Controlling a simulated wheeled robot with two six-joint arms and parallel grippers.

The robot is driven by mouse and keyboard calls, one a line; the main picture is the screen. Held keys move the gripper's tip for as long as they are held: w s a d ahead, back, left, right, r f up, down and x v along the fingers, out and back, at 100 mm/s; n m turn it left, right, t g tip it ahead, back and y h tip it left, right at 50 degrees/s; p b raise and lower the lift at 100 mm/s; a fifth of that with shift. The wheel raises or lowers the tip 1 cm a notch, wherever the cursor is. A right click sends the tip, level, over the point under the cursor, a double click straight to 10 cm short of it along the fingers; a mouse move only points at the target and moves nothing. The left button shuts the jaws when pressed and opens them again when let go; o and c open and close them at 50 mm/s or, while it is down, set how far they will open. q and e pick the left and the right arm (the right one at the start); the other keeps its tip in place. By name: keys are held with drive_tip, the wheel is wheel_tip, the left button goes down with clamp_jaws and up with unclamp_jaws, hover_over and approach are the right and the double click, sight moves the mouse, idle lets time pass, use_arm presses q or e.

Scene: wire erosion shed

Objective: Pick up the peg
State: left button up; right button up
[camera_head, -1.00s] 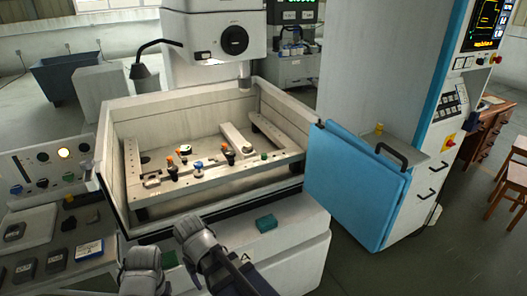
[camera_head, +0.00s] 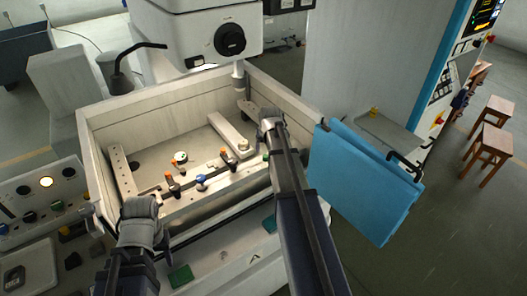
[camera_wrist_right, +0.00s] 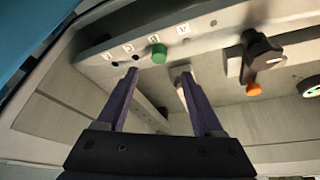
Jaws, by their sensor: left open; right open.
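A short green peg (camera_wrist_right: 159,53) stands in the light metal rail (camera_wrist_right: 110,50) in the right wrist view, near a row of marked holes. In the head view the peg (camera_head: 265,157) is a small green spot, partly hidden by my right arm. My right gripper (camera_wrist_right: 158,74) is open and empty; the peg shows just beyond the gap between its fingertips, not held. In the head view my right gripper (camera_head: 268,122) is over the right part of the machine's tub. My left gripper (camera_head: 140,208) is open at the tub's front left, away from the peg.
A dark knob with an orange tip (camera_wrist_right: 262,55) sits on the rail beside the peg. Several clamps and a blue knob (camera_head: 201,181) line the rail. The tub's wall (camera_head: 200,90) surrounds it, and a blue door (camera_head: 362,180) stands open at right.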

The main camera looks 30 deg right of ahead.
sight(266, 157)
drive_tip(key=shift+w+f+b, duration=0.1)
drive_tip(key=shift+f+b, duration=0.55)
drive_tip(key=shift+b, duration=0.1)
drive_tip(key=shift+w+d+f+b, duration=0.15)
drive_tip(key=shift+w+f+b, duration=0.2)
drive_tip(key=shift+f+b, duration=0.25)
drive_tip(key=shift+f, duration=0.15)
drive_tip(key=b+x, duration=0.4)
drive_tip(key=x, duration=0.1)
drive_tip(key=shift+b, duration=0.4)
drive_tip(key=shift+s, duration=0.1)
clamp_jaws()
